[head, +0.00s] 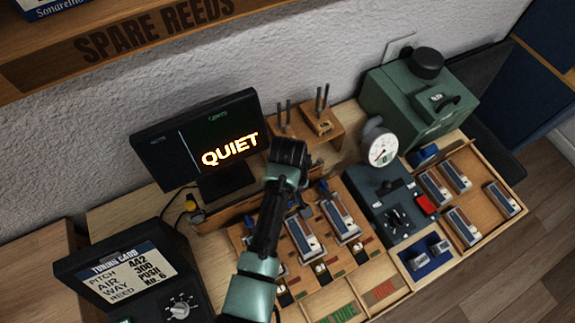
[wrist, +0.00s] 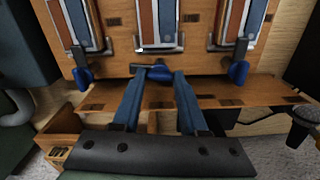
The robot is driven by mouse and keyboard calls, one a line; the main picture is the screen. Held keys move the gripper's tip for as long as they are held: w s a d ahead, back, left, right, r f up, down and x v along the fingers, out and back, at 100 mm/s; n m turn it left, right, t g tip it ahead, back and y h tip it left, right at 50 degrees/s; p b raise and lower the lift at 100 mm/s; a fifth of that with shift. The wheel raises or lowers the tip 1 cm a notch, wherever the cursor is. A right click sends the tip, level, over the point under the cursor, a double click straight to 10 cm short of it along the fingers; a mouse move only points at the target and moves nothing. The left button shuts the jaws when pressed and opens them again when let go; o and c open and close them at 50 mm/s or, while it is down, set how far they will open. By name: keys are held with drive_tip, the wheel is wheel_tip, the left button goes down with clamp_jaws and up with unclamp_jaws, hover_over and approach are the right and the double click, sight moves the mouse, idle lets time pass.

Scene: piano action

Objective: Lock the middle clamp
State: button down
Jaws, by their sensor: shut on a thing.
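A wooden rack (head: 366,268) holds several reed pieces with blue and silver frames, including one in the head view (head: 340,218). In the wrist view the middle clamp (wrist: 158,73) is a blue handle with a dark metal part, lying sideways at the end of the middle reed piece (wrist: 158,22). My gripper (wrist: 157,77) has its blue fingers on either side of this handle and is shut on it. The left clamp (wrist: 82,75) and right clamp (wrist: 238,73) have their dark bars pointing toward their reed pieces. In the head view my gripper (head: 288,152) and arm hide the middle clamp.
A screen (head: 230,150) reading QUIET stands behind the rack. A tuning card display (head: 125,275) is at lower left. A gauge (head: 379,148), a control box with a red button (head: 427,204) and a green machine (head: 420,100) stand at right. A tray (head: 470,243) holds more reed pieces.

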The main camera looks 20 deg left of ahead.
drive_tip(key=m+p, duration=0.1)
drive_tip(key=m, duration=0.2)
drive_tip(key=shift+r, duration=0.15)
drive_tip(key=m+p, duration=0.1)
drive_tip(key=m, duration=0.4)
drive_tip(key=shift+p, duration=0.35)
drive_tip(key=m+p, duration=0.1)
drive_tip(key=m, duration=0.3)
drive_tip(key=shift+m, duration=2.1)
drive_tip(key=shift+c, duration=2.2)
unclamp_jaws()
wheel_tip(320, 180, up, 13)
drive_tip(key=b, duration=0.1)
